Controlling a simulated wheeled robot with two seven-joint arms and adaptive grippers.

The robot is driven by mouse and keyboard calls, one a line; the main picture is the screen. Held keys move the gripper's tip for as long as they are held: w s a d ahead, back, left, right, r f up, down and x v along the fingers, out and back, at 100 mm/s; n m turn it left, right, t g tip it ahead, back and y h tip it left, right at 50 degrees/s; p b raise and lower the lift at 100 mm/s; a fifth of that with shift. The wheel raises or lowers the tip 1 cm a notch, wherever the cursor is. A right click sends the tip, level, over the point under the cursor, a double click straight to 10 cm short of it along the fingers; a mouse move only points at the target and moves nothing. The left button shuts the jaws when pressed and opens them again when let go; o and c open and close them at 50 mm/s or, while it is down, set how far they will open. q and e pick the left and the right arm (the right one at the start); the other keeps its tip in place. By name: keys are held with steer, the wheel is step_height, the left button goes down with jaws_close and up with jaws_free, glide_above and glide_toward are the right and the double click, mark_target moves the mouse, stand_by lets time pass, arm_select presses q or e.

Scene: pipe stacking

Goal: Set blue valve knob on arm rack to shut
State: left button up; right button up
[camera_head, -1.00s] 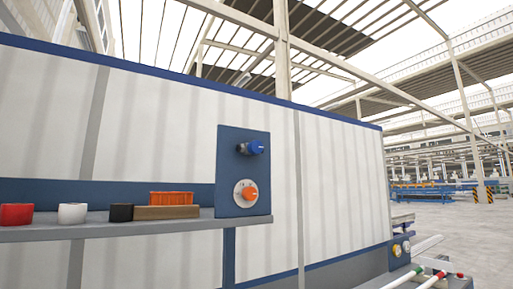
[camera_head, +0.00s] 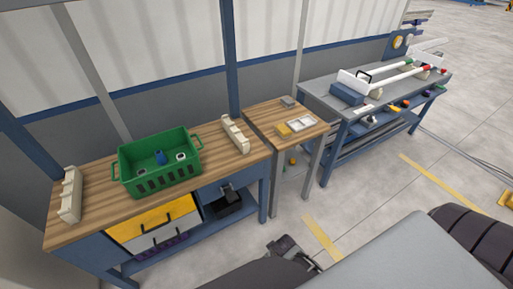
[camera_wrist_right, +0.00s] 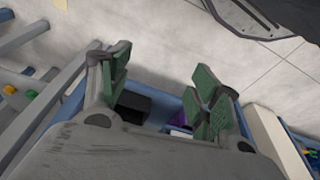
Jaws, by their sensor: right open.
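The blue valve knob and its rack panel are not in the current head view, which looks down at workbenches. A dark gripper part shows at the bottom centre of the head view, partly cut off; it looks like my right gripper (camera_head: 290,248), over the floor in front of the benches. In the right wrist view my right gripper (camera_wrist_right: 162,92) has its green-padded fingers wide apart with nothing held between them. My left gripper cannot be made out.
A wooden bench carries a green crate (camera_head: 158,182) and two cream holders (camera_head: 70,195). A black bin (camera_head: 226,203) sits on its lower shelf. A small wooden table (camera_head: 270,122) stands beside it. A grey bench (camera_head: 325,102) with white pipes is farther right. Floor in front is open.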

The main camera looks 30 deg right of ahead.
steer(key=w+r+n+t+y, duration=0.1)
steer(key=w+r+n+t, duration=0.15)
steer(key=w+r, duration=1.4)
steer(key=w+r+n+t, duration=0.2)
steer(key=w+r+t, duration=0.3)
steer(key=r, duration=2.3)
steer(key=w+r+n+t+y, duration=0.1)
steer(key=w+r+n+t, duration=0.1)
steer(key=w+r, duration=1.6)
steer(key=s+d+r+n+t, duration=0.1)
steer(key=s+d+r, duration=0.15)
steer(key=r, duration=1.25)
steer(key=s+d+r+t, duration=0.2)
steer(key=s+r, duration=0.1)
steer(key=r, duration=1.2)
steer(key=s+d+r+t, duration=0.1)
steer(key=s+d+r, duration=0.1)
steer(key=r, duration=0.5)
steer(key=s+d+r+t, duration=0.1)
steer(key=s+d+r, duration=0.1)
steer(key=s+r, duration=0.3)
steer(key=s+d+r+t+h, duration=0.1)
steer(key=s+d+r, duration=0.2)
steer(key=r, duration=0.7)
steer(key=shift+s, duration=0.15)
steer(key=shift+d, duration=0.1)
